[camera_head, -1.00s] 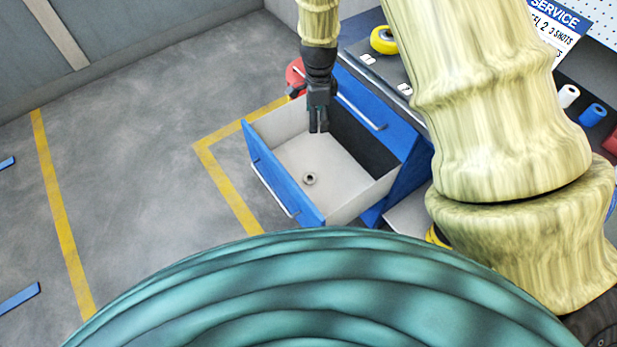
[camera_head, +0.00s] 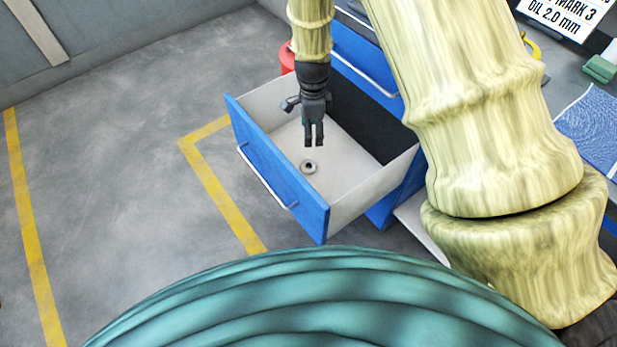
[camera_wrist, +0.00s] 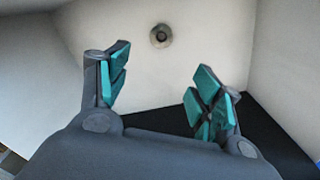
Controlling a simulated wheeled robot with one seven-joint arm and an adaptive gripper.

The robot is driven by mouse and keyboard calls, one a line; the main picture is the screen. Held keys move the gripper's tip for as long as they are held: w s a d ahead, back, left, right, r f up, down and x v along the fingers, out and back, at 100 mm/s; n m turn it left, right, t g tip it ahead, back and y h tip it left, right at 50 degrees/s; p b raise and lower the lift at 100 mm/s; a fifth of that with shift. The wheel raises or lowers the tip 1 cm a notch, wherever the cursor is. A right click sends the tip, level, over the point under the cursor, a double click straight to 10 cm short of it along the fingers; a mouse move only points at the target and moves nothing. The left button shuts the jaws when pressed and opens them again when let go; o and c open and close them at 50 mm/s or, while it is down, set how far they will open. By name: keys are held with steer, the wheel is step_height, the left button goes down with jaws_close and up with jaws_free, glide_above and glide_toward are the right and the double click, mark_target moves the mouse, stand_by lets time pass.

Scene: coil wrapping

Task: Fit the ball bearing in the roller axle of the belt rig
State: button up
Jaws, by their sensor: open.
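The ball bearing (camera_head: 309,167), a small metal ring with a dark centre, lies on the pale floor of an open blue drawer (camera_head: 283,187). It also shows in the wrist view (camera_wrist: 161,36), near the top, beyond the fingertips. My gripper (camera_head: 314,143) points down into the drawer, above and apart from the bearing. In the wrist view my gripper (camera_wrist: 160,82) has its two teal-padded fingers spread with nothing between them. I cannot make out the roller axle or the belt rig in these frames.
The drawer's side wall (camera_head: 375,186) rises beside the bearing. A second blue drawer front (camera_head: 362,50) with a bar handle is above. A red object (camera_head: 287,58) stands behind the drawer. The grey floor (camera_head: 110,130) at left is clear, with yellow lines.

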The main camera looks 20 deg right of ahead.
steer(key=b, duration=0.5)
glide_above(310, 164)
step_height(310, 164, down, 6)
steer(key=shift+s+a+f+b, duration=0.15)
steer(key=shift+f+b, duration=0.1)
steer(key=shift+f, duration=1.6)
steer(key=shift+s+d+f+b, duration=0.1)
steer(key=shift+f+b, duration=0.1)
steer(key=shift+f, duration=1.6)
steer(key=shift+s+a+f+b, duration=0.15)
steer(key=shift+f+b, duration=0.1)
steer(key=shift+f, duration=1.6)
steer(key=shift+d, duration=0.1)
steer(key=c, duration=1.1)
